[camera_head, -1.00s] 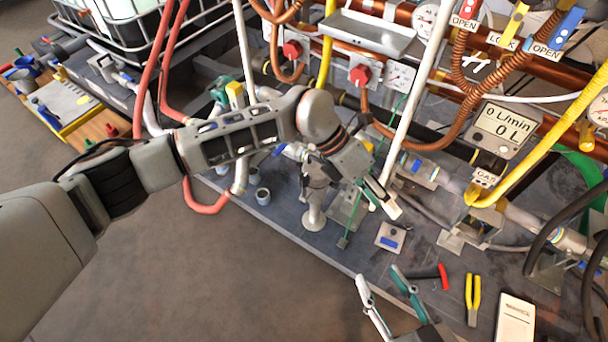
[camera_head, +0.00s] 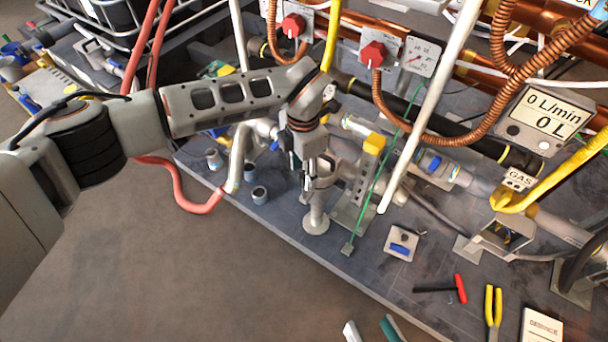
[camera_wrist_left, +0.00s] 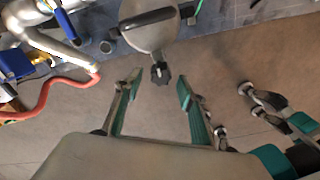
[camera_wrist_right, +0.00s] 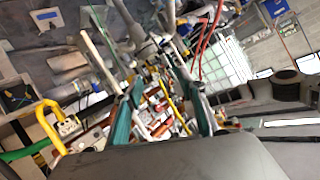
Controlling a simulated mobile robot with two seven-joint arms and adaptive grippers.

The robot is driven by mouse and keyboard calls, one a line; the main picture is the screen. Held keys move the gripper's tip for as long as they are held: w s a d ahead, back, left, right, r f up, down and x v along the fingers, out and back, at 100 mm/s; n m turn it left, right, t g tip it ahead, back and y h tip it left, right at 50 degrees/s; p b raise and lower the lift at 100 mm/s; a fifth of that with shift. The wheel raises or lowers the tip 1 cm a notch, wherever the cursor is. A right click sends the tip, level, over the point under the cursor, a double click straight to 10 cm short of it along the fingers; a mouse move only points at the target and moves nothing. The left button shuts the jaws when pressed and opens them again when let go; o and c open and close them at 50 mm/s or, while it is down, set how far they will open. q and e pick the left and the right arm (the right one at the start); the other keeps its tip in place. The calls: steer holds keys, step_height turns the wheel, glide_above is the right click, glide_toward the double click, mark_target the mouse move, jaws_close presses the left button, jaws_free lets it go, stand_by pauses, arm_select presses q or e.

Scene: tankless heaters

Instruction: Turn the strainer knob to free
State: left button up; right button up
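A small dark star-shaped knob (camera_wrist_left: 160,73), which looks like the strainer knob, sticks out from a rounded grey body (camera_wrist_left: 148,35) in the left wrist view. My left gripper (camera_wrist_left: 160,86) is open, its fingers apart on either side of the knob; I cannot tell whether either touches it. In the head view my left gripper (camera_head: 312,172) hangs over a grey pipe fitting (camera_head: 317,218), and my arm hides the knob there. My right gripper (camera_head: 372,330) is open and empty at the bottom edge; its spread fingers also show in the right wrist view (camera_wrist_right: 158,92).
A white pole (camera_head: 432,105) and a thin green rod (camera_head: 375,185) stand right of my left gripper. Red hoses (camera_head: 185,195) and grey pipes lie left. A red-handled tool (camera_head: 460,289) and yellow pliers (camera_head: 493,305) lie on the bench. The brown floor (camera_head: 200,275) in front is clear.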

arm_select(q)
step_height(320, 180, down, 2)
steer(key=shift+s+f+b, duration=0.1)
steer(key=shift+b, duration=0.2)
steer(key=shift+f, duration=0.1)
arm_select(e)
steer(key=shift+s+a+m, duration=0.15)
steer(key=shift+a+m, duration=0.4)
steer(key=shift+m, duration=0.05)
arm_select(q)
steer(key=c, duration=1.1)
steer(key=shift+c, duration=0.2)
